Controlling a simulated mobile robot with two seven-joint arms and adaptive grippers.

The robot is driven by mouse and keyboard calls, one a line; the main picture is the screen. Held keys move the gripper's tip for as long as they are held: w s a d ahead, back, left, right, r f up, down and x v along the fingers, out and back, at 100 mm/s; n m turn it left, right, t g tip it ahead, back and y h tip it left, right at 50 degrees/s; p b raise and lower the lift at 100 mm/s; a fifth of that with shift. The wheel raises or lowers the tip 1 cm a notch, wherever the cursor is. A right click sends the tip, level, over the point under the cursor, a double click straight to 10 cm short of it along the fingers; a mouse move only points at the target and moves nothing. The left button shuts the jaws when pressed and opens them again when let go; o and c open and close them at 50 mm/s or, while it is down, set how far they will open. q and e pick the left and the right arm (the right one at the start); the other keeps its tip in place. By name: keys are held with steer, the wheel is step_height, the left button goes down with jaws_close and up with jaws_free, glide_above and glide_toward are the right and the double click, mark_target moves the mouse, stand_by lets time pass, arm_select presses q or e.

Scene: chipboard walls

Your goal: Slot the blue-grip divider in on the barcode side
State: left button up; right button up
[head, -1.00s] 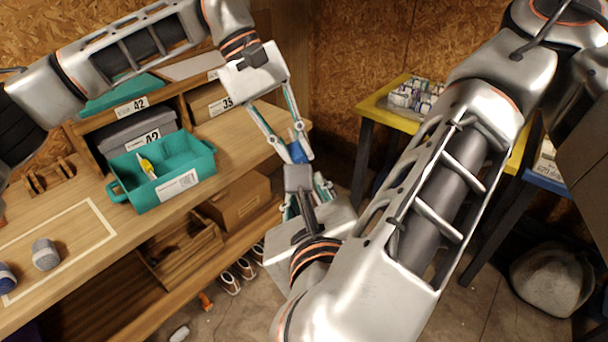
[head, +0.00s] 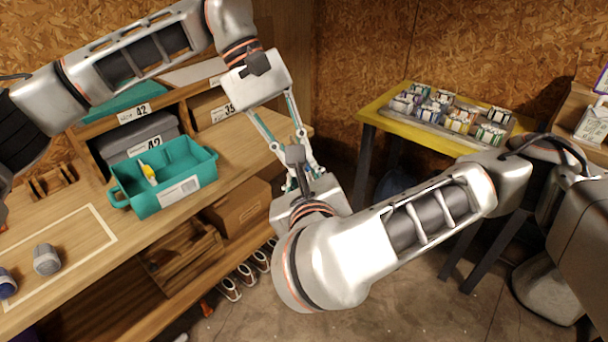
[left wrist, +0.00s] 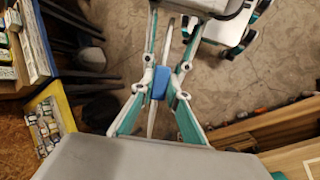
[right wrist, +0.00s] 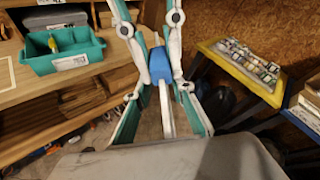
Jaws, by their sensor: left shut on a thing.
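The divider's blue grip (left wrist: 159,82) shows in the left wrist view between my left gripper's fingers, with a thin white part beside it. It also shows in the right wrist view (right wrist: 160,64), with the white part running down between the right fingers. My left gripper (head: 297,165) is shut on the divider. My right gripper (right wrist: 163,88) faces it from below, fingers on both sides of the divider; whether they touch it is unclear. In the head view the right wrist hides the divider. The teal bin (head: 150,208) stands on the bench, a white label (head: 179,190) on its front.
A yellow-and-white item (head: 148,173) stands in the teal bin. A grey box (head: 140,134) marked 42 is in the shelf behind. A yellow table (head: 395,122) holds a tray of small boxes at right.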

steer(key=shift+w+f, duration=0.15)
steer(key=shift+w, duration=0.15)
jaws_close()
arm_select(q)
steer(key=o, duration=1)
steer(key=shift+c, duration=0.2)
